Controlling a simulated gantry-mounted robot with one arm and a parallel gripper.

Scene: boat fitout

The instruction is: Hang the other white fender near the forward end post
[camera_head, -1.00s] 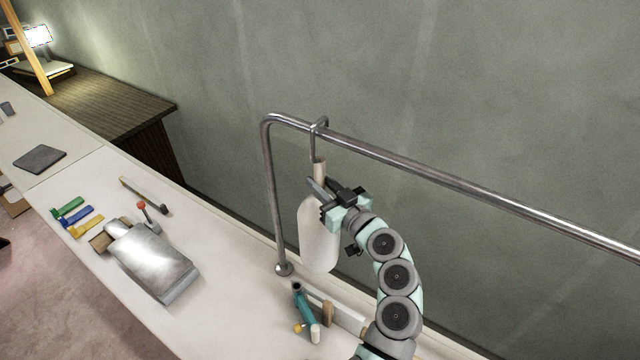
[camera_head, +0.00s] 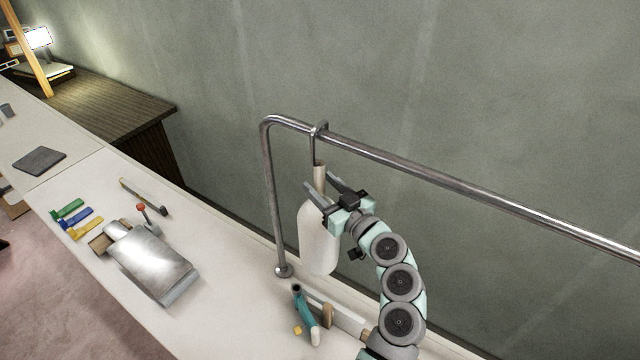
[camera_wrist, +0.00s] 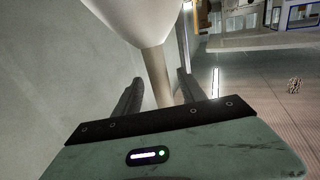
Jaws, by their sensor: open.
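A white fender (camera_head: 318,240) hangs upright from the metal rail (camera_head: 420,172) by a hook (camera_head: 317,135), close to the rail's bent end post (camera_head: 273,200). My gripper (camera_head: 320,184) is open, its two fingers on either side of the fender's tan neck, apart from it. In the wrist view the fender's white body (camera_wrist: 143,18) and its tan neck (camera_wrist: 156,75) show between my open fingers (camera_wrist: 160,90). No second fender shows in these frames.
Below the rail, a teal tool (camera_head: 305,312) lies on the white counter (camera_head: 225,312). A metal box-like object (camera_head: 152,262), a red-tipped lever (camera_head: 146,212) and coloured clips (camera_head: 76,217) lie to the left. The wall stands behind the rail.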

